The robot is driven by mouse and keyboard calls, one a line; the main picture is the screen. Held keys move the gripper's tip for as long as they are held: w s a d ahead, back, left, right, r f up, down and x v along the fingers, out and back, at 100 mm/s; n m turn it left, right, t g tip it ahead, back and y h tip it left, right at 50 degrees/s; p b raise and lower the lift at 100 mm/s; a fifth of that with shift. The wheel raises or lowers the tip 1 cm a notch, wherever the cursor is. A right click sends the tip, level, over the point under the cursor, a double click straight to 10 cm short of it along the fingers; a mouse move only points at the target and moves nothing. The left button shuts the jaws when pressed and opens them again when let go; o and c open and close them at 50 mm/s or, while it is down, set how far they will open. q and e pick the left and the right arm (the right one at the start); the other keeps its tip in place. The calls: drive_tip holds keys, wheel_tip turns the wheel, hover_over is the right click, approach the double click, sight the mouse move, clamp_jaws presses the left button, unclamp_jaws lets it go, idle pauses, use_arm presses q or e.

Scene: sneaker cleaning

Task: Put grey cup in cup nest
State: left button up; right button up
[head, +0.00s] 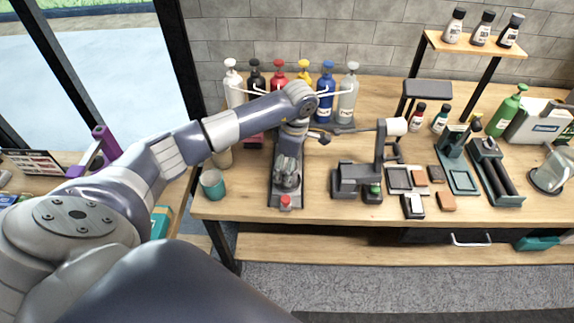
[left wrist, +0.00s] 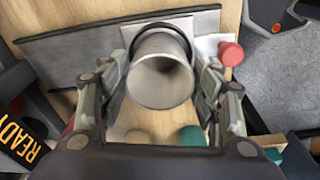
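The grey cup (left wrist: 162,82) is in the left wrist view, its round open mouth facing the camera. A black ring (left wrist: 132,52), which looks like the cup nest, curves around its far part. The ring is over a dark flat base (left wrist: 70,50) with a red knob (left wrist: 230,53). My left gripper (left wrist: 163,85) has one finger on each side of the cup, very close to it. I cannot tell whether the fingers press on it. In the head view my left gripper (head: 287,180) points down over the base and hides most of the cup. My right gripper is not in view.
Several pump bottles (head: 327,90) stand behind my left arm. A teal cup (head: 212,184) stands at the bench's left front. A grey machine (head: 350,180) stands right of the base, with small blocks and trays beyond. Bare wood (head: 240,203) shows along the front edge.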

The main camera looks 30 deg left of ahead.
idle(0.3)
use_arm(q)
drive_tip(key=shift+r, duration=0.45)
wheel_tip(320, 180, up, 11)
drive_tip(key=d+b, duration=0.1)
drive_tip(key=b, duration=0.2)
drive_tip(key=shift+w+d+r, duration=0.15)
drive_tip(key=shift+w, duration=0.05)
